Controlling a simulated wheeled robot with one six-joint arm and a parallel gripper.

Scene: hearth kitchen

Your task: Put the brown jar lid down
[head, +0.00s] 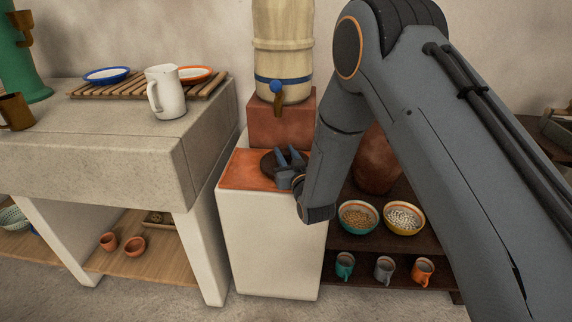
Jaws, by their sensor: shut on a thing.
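The brown jar lid (268,164) is a dark round disc at the small orange-tiled ledge (240,172), below the water dispenser. My gripper (288,157) is at the lid, with its fingers at the lid's right part, shut on it. Whether the lid touches the tile or hangs just above it I cannot tell. My gripper and arm hide the lid's right side.
A water dispenser (283,50) with a blue-handled tap stands on a terracotta block (283,122) behind the ledge. A stone counter (90,160) at left holds a white pitcher (165,92). The ledge's left part is bare.

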